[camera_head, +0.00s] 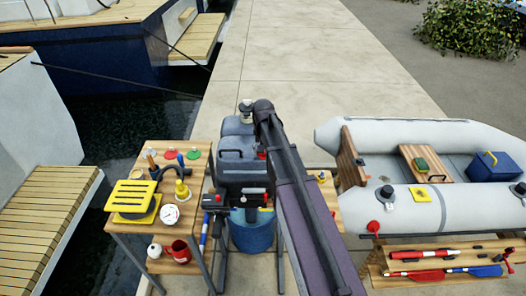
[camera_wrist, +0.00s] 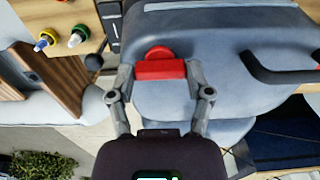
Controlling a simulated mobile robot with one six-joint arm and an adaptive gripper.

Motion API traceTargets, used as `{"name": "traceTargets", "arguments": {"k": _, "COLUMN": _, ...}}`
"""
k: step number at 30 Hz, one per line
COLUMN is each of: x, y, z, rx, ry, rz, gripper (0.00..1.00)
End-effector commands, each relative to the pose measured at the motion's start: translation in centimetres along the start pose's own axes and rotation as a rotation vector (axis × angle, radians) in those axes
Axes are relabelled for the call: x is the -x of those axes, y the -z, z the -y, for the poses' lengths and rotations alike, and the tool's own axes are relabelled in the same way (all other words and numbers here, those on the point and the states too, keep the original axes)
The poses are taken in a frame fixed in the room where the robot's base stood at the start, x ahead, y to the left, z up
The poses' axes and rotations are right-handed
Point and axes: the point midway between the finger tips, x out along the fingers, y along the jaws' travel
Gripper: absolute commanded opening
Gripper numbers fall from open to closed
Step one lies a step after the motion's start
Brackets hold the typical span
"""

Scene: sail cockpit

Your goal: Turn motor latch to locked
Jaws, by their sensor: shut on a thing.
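The grey outboard motor (camera_head: 236,150) stands upright in the middle of the head view, and its blue-grey cowl (camera_wrist: 210,35) fills the upper part of the wrist view. The red motor latch (camera_wrist: 160,69) sits on the cowl, with a bar and a rounded part above it. My gripper (camera_wrist: 160,75) has one finger at each end of the red bar and is shut on it. In the head view my arm covers part of the motor, and my fingertips are hard to make out.
A wooden table (camera_head: 150,150) with a yellow box (camera_head: 131,196), a red mug (camera_head: 180,251) and small items stands left of the motor. A grey inflatable boat (camera_head: 420,135) lies to the right. A low bench (camera_head: 385,265) holds red and blue paddles. Paving behind is clear.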

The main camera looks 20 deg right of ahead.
Motion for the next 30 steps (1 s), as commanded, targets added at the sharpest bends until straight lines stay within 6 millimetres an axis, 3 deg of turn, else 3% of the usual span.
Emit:
{"name": "traceTargets", "arguments": {"k": 6, "x": -0.04, "y": -0.22, "z": -0.08, "rx": -0.001, "ry": -0.002, "rz": 0.004, "gripper": 0.18}}
{"name": "traceTargets", "arguments": {"k": 7, "x": -0.04, "y": -0.22, "z": -0.08, "rx": 0.0, "ry": -0.002, "rz": 0.004, "gripper": 0.74}}
{"name": "traceTargets", "arguments": {"k": 9, "x": -0.04, "y": -0.19, "z": -0.07, "rx": 0.0, "ry": -0.002, "rz": 0.004, "gripper": 0.95}}
{"name": "traceTargets", "arguments": {"k": 10, "x": -0.03, "y": -0.17, "z": -0.06, "rx": 0.0, "ry": -0.001, "rz": 0.003, "gripper": 1.0}}
{"name": "traceTargets", "arguments": {"k": 30, "x": 0.0, "y": -0.01, "z": -0.01, "rx": 0.034, "ry": 0.0, "rz": 0.0, "gripper": 1.0}}
